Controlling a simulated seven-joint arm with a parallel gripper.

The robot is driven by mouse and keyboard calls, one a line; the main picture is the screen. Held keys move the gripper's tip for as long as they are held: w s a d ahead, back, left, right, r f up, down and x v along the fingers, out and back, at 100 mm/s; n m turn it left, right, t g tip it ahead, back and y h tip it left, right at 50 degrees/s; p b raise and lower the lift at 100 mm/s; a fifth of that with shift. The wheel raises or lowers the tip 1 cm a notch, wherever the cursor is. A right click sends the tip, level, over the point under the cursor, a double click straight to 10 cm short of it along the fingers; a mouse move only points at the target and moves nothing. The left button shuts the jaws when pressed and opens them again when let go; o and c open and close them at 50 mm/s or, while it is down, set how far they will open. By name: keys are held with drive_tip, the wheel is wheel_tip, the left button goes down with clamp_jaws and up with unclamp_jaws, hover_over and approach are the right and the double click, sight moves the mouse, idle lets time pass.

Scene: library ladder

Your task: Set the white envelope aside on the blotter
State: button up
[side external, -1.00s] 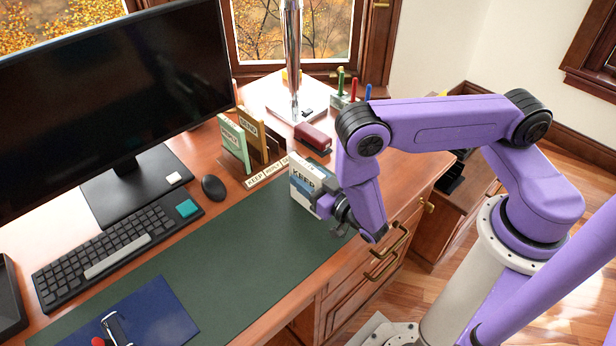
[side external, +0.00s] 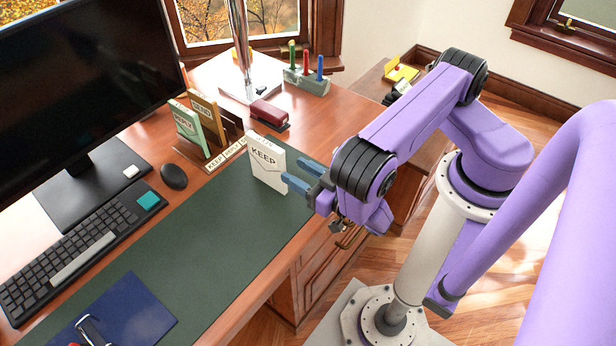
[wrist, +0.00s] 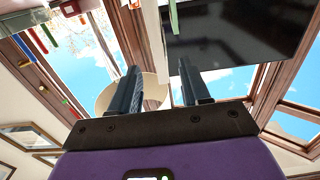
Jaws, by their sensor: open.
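The white envelope (side external: 267,165), marked KEEP, stands upright at the far right end of the dark green blotter (side external: 185,235) in the side view. My gripper (side external: 293,174) is open just right of the envelope. Its blue fingers point toward the envelope's right edge, and nothing shows between them. Whether a fingertip touches the envelope I cannot tell. In the wrist view the two fingers (wrist: 158,72) are spread and empty. I cannot make out the envelope in that view.
A sorter with a green REPLY envelope (side external: 188,130) and an orange SEND envelope (side external: 207,117) stands behind the blotter. A red stapler-like object (side external: 268,114) is beyond. A mouse (side external: 174,176), keyboard (side external: 75,250) and blue folder (side external: 115,318) lie leftward. The blotter's middle is clear.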

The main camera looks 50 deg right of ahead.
drive_tip(key=s+a+g, duration=0.1)
drive_tip(key=a+g, duration=0.1)
drive_tip(key=s+a+f+g, duration=0.1)
drive_tip(key=a+g, duration=0.1)
drive_tip(key=s+a+f+m+g, duration=0.1)
drive_tip(key=a+g, duration=0.1)
drive_tip(key=shift+s+f+y, duration=0.15)
drive_tip(key=shift+s+y, duration=0.1)
drive_tip(key=shift+y, duration=0.15)
drive_tip(key=s+a+r+n+g+y, duration=0.4)
drive_tip(key=s+r+n+g, duration=0.4)
drive_tip(key=s+r+g, duration=0.4)
drive_tip(key=d+r+n+h, duration=0.2)
drive_tip(key=d+r, duration=0.3)
drive_tip(key=d, duration=0.3)
drive_tip(key=d+r+n+h, duration=0.2)
drive_tip(key=d+r, duration=0.3)
drive_tip(key=d, duration=0.3)
drive_tip(key=shift+s+d+n, duration=0.4)
drive_tip(key=shift+s+n, duration=0.05)
drive_tip(key=shift+n, duration=0.35)
